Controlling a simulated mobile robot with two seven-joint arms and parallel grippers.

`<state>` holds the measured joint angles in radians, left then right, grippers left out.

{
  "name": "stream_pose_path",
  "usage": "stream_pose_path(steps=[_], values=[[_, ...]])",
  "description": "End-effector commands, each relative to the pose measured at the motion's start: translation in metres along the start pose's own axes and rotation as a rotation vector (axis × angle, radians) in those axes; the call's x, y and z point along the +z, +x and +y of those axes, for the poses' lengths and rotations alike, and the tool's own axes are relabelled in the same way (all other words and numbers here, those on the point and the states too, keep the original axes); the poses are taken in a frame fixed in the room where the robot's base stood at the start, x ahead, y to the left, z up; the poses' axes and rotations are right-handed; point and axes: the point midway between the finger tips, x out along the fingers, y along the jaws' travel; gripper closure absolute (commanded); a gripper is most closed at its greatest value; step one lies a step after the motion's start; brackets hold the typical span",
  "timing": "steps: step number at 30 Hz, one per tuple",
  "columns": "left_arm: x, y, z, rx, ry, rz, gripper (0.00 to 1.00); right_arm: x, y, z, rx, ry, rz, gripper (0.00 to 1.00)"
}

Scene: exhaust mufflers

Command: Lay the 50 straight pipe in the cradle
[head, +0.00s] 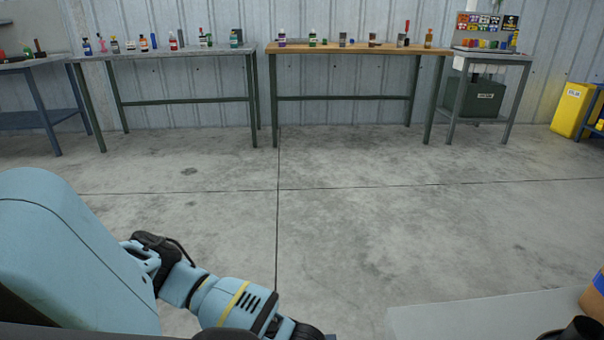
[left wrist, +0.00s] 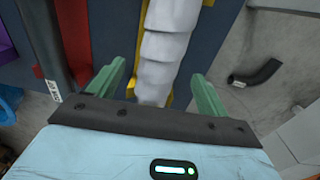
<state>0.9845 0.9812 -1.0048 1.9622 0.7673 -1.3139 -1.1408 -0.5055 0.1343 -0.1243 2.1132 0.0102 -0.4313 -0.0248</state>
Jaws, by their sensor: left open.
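In the left wrist view my left gripper (left wrist: 157,70) is open, with its two green fingers spread apart. A white segmented, wrapped-looking length (left wrist: 165,45) shows between the fingers, with yellow edging (left wrist: 208,14) beside it. I cannot tell whether the yellow part belongs to the cradle. A straight dark grey pipe (left wrist: 43,40) with a small pale tag at its lower end lies left of the gripper, apart from the fingers. I cannot read its size. My left arm crosses the lower left of the head view; its gripper is out of that picture. My right gripper is not seen.
A black bent pipe (left wrist: 258,73) with a white label lies on a grey surface at right. A red strip (left wrist: 75,40) lies left of the fingers. In the head view benches (head: 350,47) with bottles line the wall, and the floor (head: 350,230) before them is clear.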

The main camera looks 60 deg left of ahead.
Motion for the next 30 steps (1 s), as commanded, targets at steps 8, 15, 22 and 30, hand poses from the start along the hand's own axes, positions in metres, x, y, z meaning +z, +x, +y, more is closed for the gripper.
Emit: stream_pose_path(steps=[8, 15, 22, 30], values=[[0.005, 0.003, 0.001, 0.012, 0.012, -0.008, 0.22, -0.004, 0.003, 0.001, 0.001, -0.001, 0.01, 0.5], [0.004, 0.026, 0.001, 0.013, 0.011, -0.007, 0.22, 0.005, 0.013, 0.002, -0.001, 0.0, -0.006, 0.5], [0.005, 0.03, 0.0, 0.011, 0.011, -0.008, 0.22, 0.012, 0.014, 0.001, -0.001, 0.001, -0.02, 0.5], [0.006, 0.06, -0.003, 0.013, 0.01, -0.006, 0.22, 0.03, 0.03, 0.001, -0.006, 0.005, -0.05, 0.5]])
